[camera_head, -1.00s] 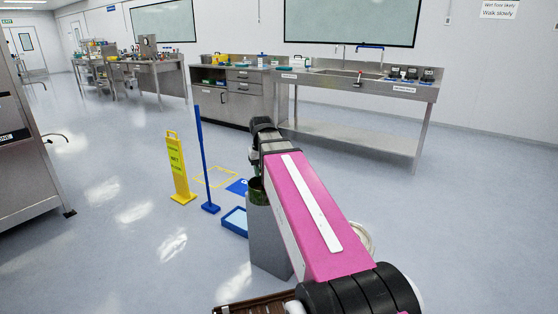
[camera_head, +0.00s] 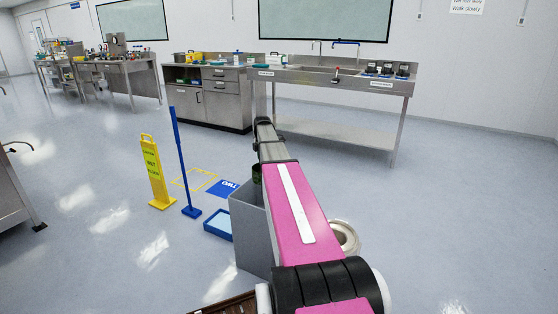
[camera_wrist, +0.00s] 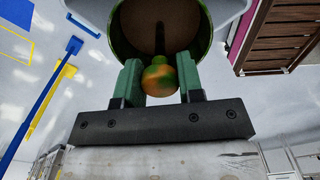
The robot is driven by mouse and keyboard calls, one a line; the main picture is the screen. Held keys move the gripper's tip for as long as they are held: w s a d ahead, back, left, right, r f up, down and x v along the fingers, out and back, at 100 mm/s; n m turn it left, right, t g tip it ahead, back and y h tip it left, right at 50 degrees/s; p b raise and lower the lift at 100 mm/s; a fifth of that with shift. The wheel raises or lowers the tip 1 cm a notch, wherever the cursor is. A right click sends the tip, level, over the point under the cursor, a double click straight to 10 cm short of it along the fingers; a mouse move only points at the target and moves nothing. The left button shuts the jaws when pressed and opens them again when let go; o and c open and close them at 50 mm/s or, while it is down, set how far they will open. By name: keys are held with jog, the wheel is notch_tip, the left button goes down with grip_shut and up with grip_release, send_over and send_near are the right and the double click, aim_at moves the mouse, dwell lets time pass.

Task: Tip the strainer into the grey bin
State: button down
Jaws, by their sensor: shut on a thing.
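My gripper (camera_wrist: 160,66) is shut on the round orange-and-green knob (camera_wrist: 160,76) of the strainer, with one green finger on each side. In the wrist view the strainer (camera_wrist: 120,38) is a dark green round vessel with a dark rod inside it; its mouth faces the camera. In the head view a small dark green part of the strainer (camera_head: 256,175) shows at the top of the grey bin (camera_head: 254,240). My arm hides the rest of the strainer and the bin's right side. I cannot tell how far the strainer is inside the bin.
A blue tray (camera_head: 217,226), a blue upright pole (camera_head: 182,160) and a yellow wet-floor sign (camera_head: 155,175) stand left of the bin. A round pale object (camera_head: 345,236) is right of my arm. A brown slatted thing (camera_head: 235,303) lies in front. A steel sink bench (camera_head: 335,85) is behind.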

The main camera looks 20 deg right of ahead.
jog(key=w+d+f+n, duration=0.2)
jog(key=d+n, duration=0.1)
jog(key=d, duration=0.2)
jog(key=w+d+f+n, duration=0.3)
jog(key=d, duration=0.3)
jog(key=shift+w+f+n, duration=0.2)
jog(key=shift+w+n, duration=0.05)
jog(key=shift+n, duration=0.15)
